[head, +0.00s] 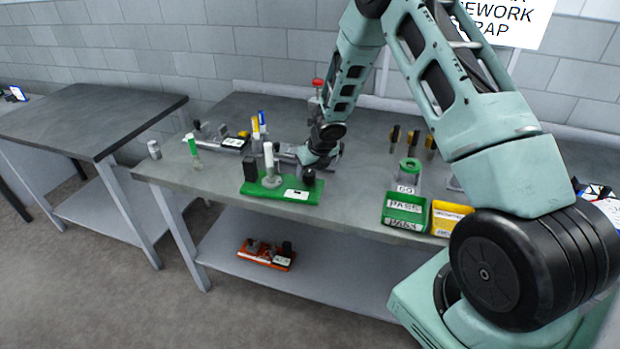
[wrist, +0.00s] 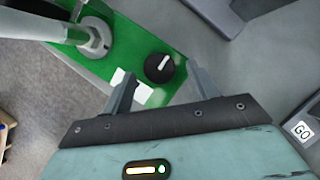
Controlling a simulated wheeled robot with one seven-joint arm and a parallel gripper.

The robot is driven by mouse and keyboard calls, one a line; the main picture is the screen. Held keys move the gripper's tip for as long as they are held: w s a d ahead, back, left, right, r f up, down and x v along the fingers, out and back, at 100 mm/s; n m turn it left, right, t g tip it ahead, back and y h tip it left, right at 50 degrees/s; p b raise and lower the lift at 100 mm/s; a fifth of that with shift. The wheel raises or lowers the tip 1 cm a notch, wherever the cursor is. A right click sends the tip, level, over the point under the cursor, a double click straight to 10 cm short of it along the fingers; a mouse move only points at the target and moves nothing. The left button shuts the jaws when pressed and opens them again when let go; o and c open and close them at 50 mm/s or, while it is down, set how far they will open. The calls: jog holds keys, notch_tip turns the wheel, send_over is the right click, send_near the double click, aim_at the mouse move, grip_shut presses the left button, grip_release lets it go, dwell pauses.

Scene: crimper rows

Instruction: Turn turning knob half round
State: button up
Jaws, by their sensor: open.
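The turning knob (wrist: 159,68) is a round black knob with a white pointer line, on the right end of a green base (wrist: 122,39). In the head view the knob (head: 309,177) sits at the right end of the green base (head: 262,190), close below my gripper (head: 306,160). In the wrist view my gripper (wrist: 160,88) is open, with one finger on each side of the knob's near edge. Nothing is held. Whether the fingers are level with the knob or above it, I cannot tell.
A white upright post (head: 268,160) and a black block (head: 250,169) stand on the green base. A green PASS bin (head: 404,222) and a yellow bin (head: 447,228) sit at the bench's front edge. An orange fixture (head: 266,257) lies on the lower shelf.

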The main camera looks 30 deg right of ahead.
jog(key=shift+x, duration=0.95)
jog(key=c, duration=1)
